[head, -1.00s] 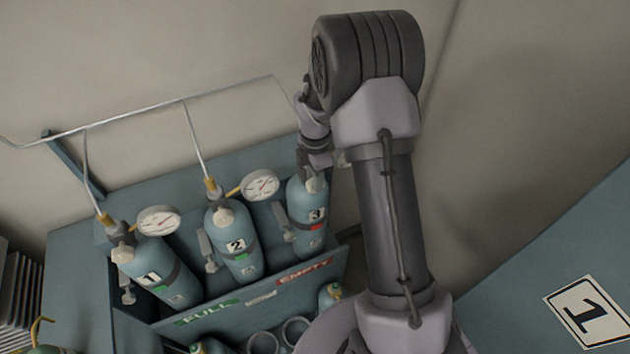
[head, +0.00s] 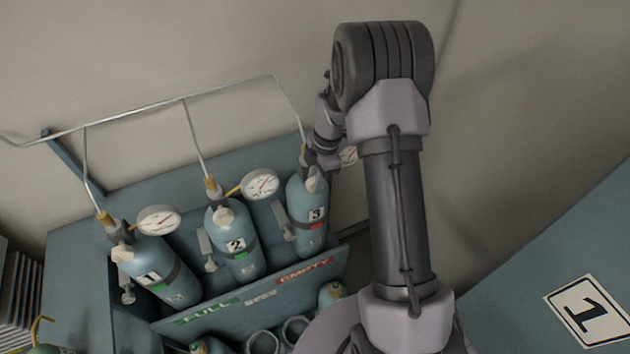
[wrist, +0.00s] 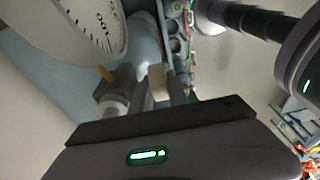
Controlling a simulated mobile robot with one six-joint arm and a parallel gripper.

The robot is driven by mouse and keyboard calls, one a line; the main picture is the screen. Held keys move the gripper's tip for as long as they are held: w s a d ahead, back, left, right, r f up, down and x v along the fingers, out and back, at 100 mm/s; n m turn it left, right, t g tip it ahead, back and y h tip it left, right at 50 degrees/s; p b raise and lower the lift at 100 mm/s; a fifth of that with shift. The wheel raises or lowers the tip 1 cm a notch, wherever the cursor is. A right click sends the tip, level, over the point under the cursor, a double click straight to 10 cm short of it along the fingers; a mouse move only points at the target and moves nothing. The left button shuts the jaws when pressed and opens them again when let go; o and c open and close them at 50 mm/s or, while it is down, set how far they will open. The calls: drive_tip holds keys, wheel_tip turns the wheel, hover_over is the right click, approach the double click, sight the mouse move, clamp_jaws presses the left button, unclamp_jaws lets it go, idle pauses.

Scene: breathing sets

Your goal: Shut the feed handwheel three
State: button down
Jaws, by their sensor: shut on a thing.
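Cylinder three (head: 308,215) is light blue with a "3" label and a red mark, and stands at the right end of the rack. Its pale handwheel (head: 316,183) is at the top, partly hidden by my wrist. In the wrist view the pale handwheel (wrist: 158,82) sits between the fingers of my gripper (wrist: 160,90), beside a grey valve body (wrist: 114,88). My gripper is shut on the handwheel. My arm hides most of the gripper in the head view. How far the wheel is turned cannot be told.
Cylinders one (head: 160,272) and two (head: 238,245), with green marks, stand to the left in the same rack. Gauge three (wrist: 88,22) is close to my gripper. Thin pipes (head: 190,130) rise behind the cylinders. The front board (head: 250,290) bears FULL and EMPTY labels.

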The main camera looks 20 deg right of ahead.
drive_tip(key=shift+d+f+y+b, duration=0.2)
drive_tip(key=shift+f+y+b, duration=0.2)
drive_tip(key=shift+y+b, duration=0.6)
drive_tip(key=shift+b, duration=0.05)
drive_tip(key=shift+r+y, duration=0.3)
drive_tip(key=shift+r, duration=0.05)
drive_tip(key=c, duration=1.6)
unclamp_jaws()
drive_tip(key=shift+o, duration=0.2)
drive_tip(key=shift+r, duration=0.1)
